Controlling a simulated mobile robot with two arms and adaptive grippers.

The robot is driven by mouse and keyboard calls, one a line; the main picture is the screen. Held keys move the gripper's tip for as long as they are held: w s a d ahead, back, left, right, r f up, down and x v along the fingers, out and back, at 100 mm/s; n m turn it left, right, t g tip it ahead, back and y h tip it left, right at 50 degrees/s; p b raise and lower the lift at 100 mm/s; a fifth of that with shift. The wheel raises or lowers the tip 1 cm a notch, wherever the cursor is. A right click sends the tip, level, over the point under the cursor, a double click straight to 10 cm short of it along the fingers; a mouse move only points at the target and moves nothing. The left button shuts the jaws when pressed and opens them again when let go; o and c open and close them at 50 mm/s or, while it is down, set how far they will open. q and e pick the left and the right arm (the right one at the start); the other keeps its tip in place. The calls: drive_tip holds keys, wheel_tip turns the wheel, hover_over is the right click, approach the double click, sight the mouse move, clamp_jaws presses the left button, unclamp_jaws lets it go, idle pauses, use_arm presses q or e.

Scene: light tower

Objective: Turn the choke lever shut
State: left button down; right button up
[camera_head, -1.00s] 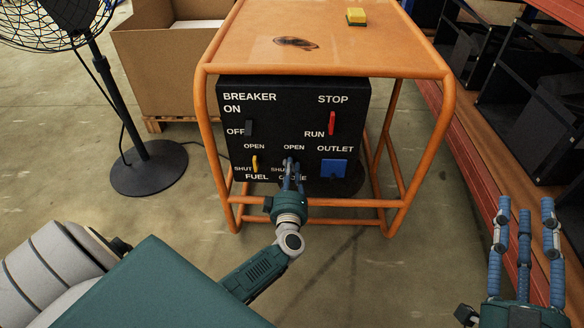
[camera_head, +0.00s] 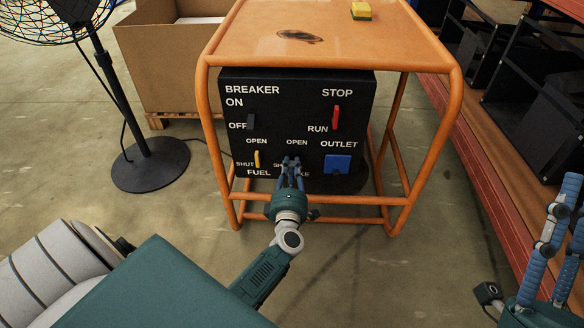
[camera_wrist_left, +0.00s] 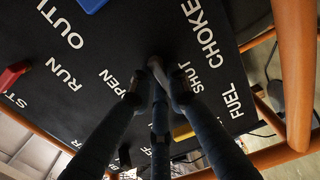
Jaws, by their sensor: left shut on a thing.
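The choke lever (camera_wrist_left: 157,72) is a small grey lever on the black control panel (camera_head: 290,110), between the OPEN and SHUT labels in the left wrist view. My left gripper (camera_head: 290,168) reaches the panel's lower middle, and its fingers (camera_wrist_left: 158,92) are shut on the lever. In the head view the fingers hide the lever and part of the SHUT and CHOKE labels. The lever's exact angle is hard to tell. My right gripper (camera_head: 564,225) is at the right edge, partly cut off, its fingers apart and empty.
A yellow fuel lever (camera_head: 257,159) is left of my left gripper, a blue outlet (camera_head: 337,164) right of it. A red switch (camera_head: 336,118) and a dark breaker switch (camera_head: 250,121) sit higher. An orange tube frame (camera_head: 455,110) surrounds the panel. A fan (camera_head: 150,165) stands left.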

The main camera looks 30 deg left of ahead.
use_arm(q)
drive_tip(key=shift+s+f, duration=0.1)
drive_tip(key=shift+f, duration=0.1)
idle(0.4)
drive_tip(key=c, duration=1.7)
unclamp_jaws()
drive_tip(key=shift+r, duration=0.1)
drive_tip(key=shift+o, duration=0.2)
drive_tip(key=v, duration=1.2)
